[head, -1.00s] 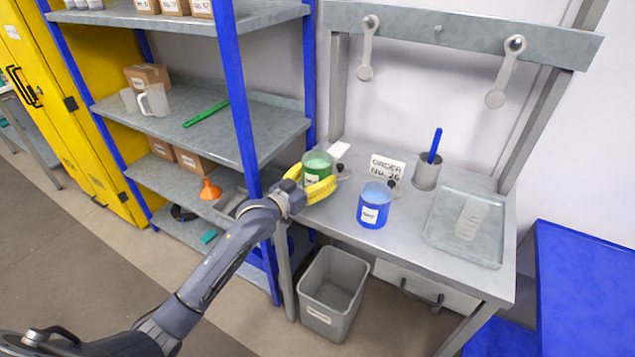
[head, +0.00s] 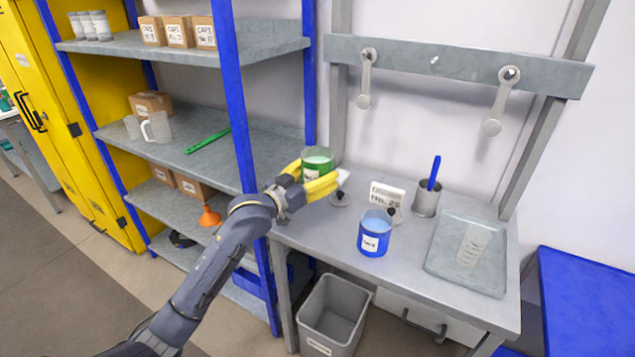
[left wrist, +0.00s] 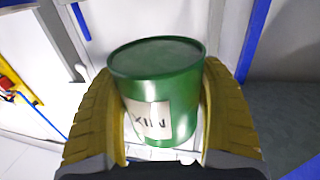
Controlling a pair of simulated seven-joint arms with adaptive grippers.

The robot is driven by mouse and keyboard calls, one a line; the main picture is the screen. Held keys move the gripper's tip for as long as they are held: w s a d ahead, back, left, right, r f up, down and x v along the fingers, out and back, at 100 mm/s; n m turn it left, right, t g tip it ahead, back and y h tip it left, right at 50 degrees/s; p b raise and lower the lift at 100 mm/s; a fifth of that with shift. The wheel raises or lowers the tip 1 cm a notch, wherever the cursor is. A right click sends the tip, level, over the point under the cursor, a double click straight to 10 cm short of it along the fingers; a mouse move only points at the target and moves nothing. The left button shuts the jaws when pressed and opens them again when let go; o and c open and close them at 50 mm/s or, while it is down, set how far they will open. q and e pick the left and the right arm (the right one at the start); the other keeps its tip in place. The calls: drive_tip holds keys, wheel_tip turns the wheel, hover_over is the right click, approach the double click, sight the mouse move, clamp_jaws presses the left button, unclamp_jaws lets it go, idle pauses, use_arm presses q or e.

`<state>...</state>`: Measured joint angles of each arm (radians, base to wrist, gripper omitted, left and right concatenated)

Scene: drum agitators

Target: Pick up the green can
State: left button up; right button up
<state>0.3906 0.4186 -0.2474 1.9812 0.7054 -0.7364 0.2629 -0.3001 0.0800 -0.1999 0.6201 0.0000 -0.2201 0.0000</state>
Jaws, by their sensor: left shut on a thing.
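The green can (head: 318,160) is at the left end of the grey workbench in the head view. My left gripper (head: 312,180) has its yellow fingers around it. In the left wrist view, the green can (left wrist: 158,85) stands roughly upright between both fingers, its white label facing the camera. The left gripper (left wrist: 160,125) is shut on the can, one finger on each side. In the head view the can appears raised above the bench top. My right gripper is not in view.
A cup with a blue handle (head: 427,198) and a grey tray (head: 466,255) are to the right. A blue-posted shelf (head: 240,110) stands close at left; a bin (head: 332,312) is below.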

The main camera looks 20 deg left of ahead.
sight(327, 152)
use_arm(q)
drive_tip(key=shift+r, duration=2.4)
